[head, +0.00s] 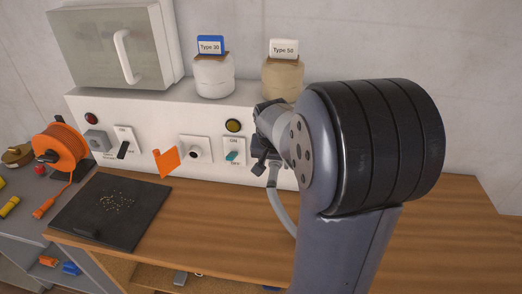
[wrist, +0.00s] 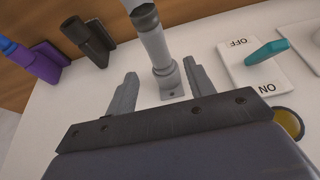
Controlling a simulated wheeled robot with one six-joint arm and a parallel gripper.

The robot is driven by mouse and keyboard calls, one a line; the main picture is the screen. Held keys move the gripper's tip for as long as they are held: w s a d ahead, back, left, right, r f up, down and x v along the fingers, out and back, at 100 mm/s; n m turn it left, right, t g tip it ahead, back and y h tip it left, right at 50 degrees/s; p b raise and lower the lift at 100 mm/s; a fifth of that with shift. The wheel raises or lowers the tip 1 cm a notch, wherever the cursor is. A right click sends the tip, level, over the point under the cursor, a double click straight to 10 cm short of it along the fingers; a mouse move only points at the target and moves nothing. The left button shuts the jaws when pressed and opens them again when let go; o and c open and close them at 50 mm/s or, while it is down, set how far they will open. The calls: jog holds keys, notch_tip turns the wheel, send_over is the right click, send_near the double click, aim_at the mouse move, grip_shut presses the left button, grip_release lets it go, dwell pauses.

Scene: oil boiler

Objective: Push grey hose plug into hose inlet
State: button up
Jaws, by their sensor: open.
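The grey hose plug (wrist: 156,48) shows in the wrist view between my gripper's two fingers. Its lower end meets a small grey fitting on the white panel, the hose inlet (wrist: 172,90). I cannot tell how deep the plug sits in it. My gripper (wrist: 162,86) is open, with one finger on each side of the plug and fitting and a gap visible on both sides. In the head view, the grey hose (head: 281,208) curves down from beside my gripper (head: 264,150) and passes behind my arm. The plug and inlet are hidden there.
A teal switch (wrist: 267,51) is close beside the inlet. A black plug (wrist: 90,40) and a purple plug (wrist: 35,62) stand on its other side. An orange flag (head: 166,160), black mat (head: 80,210) and orange reel (head: 61,148) are left. The wooden top (head: 205,215) has free room.

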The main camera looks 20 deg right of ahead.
aim_at(274, 168)
jog(key=shift+x, duration=2)
jog(key=c, duration=1)
jog(key=shift+s+a+b, duration=0.3)
jog(key=shift+s+a, duration=0.5)
jog(key=shift+s, duration=0.35)
jog(key=shift+s+a+b, duration=0.25)
jog(key=shift+s+a, duration=0.55)
jog(key=shift+s, duration=0.3)
jog(key=shift+c, duration=0.2)
jog(key=w+a, duration=0.6)
jog(key=a, duration=0.5)
jog(key=w+a+b, duration=0.1)
jog(key=w+a, duration=0.5)
jog(key=a, duration=0.6)
jog(key=shift+a, duration=0.15)
jog(key=shift+w, duration=0.1)
